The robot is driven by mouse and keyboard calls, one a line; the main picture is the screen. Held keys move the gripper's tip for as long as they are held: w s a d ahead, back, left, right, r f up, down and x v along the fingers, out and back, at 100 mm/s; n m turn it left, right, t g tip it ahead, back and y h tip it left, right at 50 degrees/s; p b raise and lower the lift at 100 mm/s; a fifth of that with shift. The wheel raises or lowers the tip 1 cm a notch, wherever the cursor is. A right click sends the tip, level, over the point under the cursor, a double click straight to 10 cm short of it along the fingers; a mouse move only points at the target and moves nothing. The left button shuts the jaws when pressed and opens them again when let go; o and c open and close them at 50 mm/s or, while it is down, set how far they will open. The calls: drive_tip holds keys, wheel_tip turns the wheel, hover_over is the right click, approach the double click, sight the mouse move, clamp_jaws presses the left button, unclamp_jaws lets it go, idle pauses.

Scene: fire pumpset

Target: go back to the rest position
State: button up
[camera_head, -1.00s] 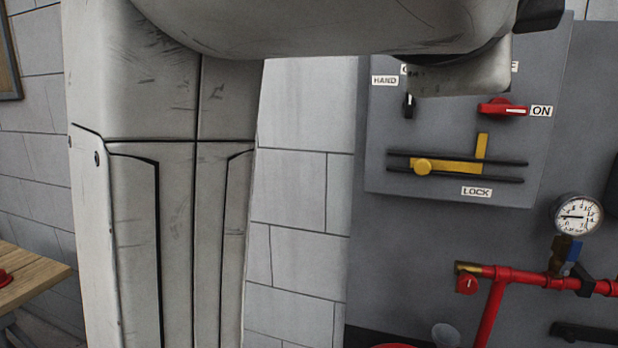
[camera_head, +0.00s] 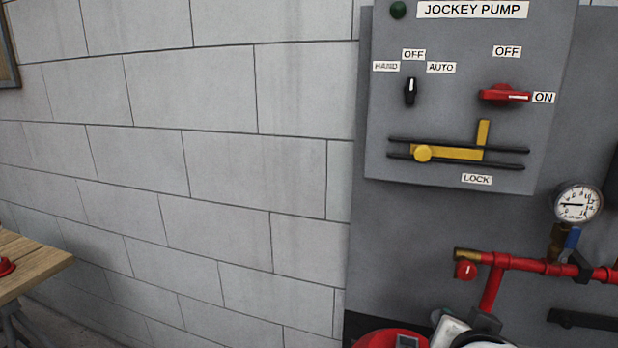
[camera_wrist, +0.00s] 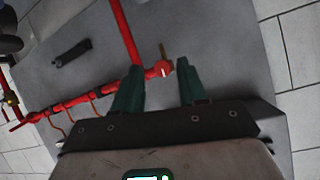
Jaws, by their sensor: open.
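My gripper (camera_wrist: 158,67) shows in the wrist view with its two green fingers spread apart and nothing between them that it holds. Behind the fingertips is the red pipe end with a small red valve (camera_wrist: 157,70); I cannot tell the exact distance. In the head view my gripper is not clearly seen. The jockey pump panel (camera_head: 545,165) is in open sight there, with its black selector (camera_head: 410,91) upright at OFF, its red switch (camera_head: 505,95) pointing to ON, and its yellow lock bar (camera_head: 450,153).
A wooden table (camera_head: 40,262) stands at the left. The block wall (camera_head: 220,170) between table and panel is bare. Red and white shapes sit at the bottom edge.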

drive_tip(key=s+d+f+n+g+y+b, duration=0.2)
drive_tip(key=s+f+g, duration=0.3)
drive_tip(key=s+f, duration=1)
drive_tip(key=s+d+f+n+g+y+b, duration=0.2)
drive_tip(key=s+f+n+g+b, duration=0.2)
drive_tip(key=s+f, duration=1.1)
wheel_tip(320, 180, down, 6)
drive_tip(key=shift+d+f+n+g, duration=0.15)
drive_tip(key=shift+n+g, duration=0.15)
drive_tip(key=shift+g, duration=0.4)
